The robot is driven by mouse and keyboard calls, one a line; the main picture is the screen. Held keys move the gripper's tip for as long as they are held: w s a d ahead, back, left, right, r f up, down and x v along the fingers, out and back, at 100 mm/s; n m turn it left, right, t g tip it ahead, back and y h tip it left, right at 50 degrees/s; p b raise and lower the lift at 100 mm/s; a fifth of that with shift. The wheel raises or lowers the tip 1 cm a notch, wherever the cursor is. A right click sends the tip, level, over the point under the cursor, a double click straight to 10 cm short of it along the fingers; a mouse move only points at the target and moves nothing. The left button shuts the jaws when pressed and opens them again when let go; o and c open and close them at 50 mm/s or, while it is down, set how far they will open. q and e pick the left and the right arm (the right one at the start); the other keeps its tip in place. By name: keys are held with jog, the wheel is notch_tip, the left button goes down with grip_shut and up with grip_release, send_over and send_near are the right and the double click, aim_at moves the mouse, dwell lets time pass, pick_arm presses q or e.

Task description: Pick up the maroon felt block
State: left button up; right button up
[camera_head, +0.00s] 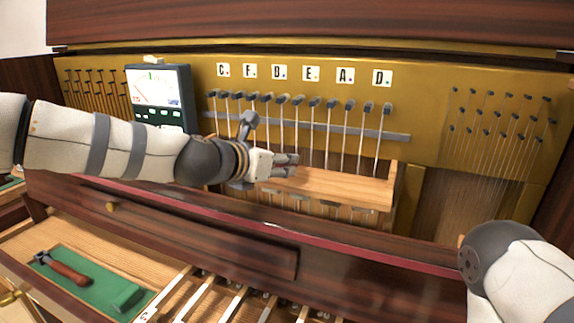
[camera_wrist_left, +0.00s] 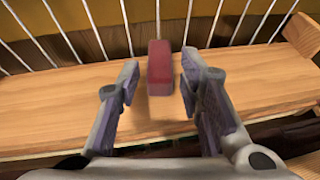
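The maroon felt block (camera_wrist_left: 160,64) shows in the left wrist view, standing on the wooden shelf (camera_wrist_left: 50,108) near the strings. My left gripper (camera_head: 290,166) reaches in over the shelf (camera_head: 350,188) in the head view. In the left wrist view its two fingers (camera_wrist_left: 161,92) are open, one on each side of the block, with a gap to both. The block sits at the far end of the finger gap. I cannot make out the block in the head view, where the gripper covers that area. My right gripper is out of view; only part of the right arm shows.
A tuning meter (camera_head: 158,90) stands left, behind my left arm. Strings with dark tuning pins (camera_head: 298,100) rise behind the shelf, under letter cards (camera_head: 311,73). A raised end piece (camera_head: 395,172) closes the shelf's right.

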pick_arm(q)
jog(key=c, duration=0.4)
jog(key=shift+c, duration=0.2)
